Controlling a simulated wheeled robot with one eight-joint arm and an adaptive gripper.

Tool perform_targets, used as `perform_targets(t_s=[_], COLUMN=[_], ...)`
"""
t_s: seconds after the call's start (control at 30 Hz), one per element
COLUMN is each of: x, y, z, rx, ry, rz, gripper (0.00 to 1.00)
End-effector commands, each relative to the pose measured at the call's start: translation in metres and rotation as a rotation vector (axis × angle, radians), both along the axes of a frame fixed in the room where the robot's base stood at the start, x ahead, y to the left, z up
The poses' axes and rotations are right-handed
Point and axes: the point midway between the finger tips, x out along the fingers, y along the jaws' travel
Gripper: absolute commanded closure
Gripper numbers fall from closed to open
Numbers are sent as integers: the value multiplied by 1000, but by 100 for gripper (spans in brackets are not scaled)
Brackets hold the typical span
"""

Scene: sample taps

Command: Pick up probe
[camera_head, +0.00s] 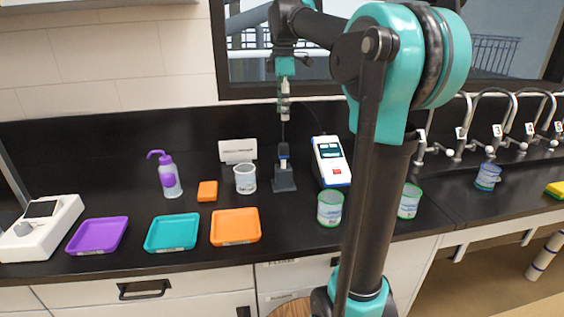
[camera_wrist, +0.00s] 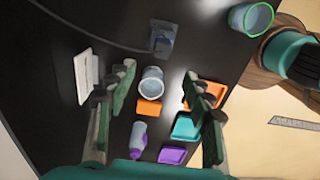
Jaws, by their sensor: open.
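The probe (camera_head: 283,150) is a slim dark and grey piece upright in a dark stand (camera_head: 284,180), left of the white meter (camera_head: 331,162). In the wrist view the stand (camera_wrist: 163,34) shows near the top, with a thin cable running off to the upper left; the probe itself is hard to make out there. My gripper (camera_head: 284,98) is above the stand in the head view. In the wrist view its two green-padded fingers (camera_wrist: 160,75) are spread wide with nothing held between them. The stand lies beyond the fingertips there.
A clear beaker (camera_head: 245,179), orange block (camera_head: 207,191), purple-capped bottle (camera_head: 169,177) and white sign (camera_head: 238,151) stand left of the stand. Purple (camera_head: 97,235), teal (camera_head: 172,232) and orange (camera_head: 236,226) trays line the front. Green-rimmed beakers (camera_head: 330,208) stand right. Taps are far right.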

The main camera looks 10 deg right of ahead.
Motion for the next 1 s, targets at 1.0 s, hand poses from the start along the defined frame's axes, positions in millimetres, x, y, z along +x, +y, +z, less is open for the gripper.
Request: perform_targets(t_s=[1.0], x=[-3], y=[-1], z=[-147], rx=[0], ry=[0], rz=[0], gripper=[48])
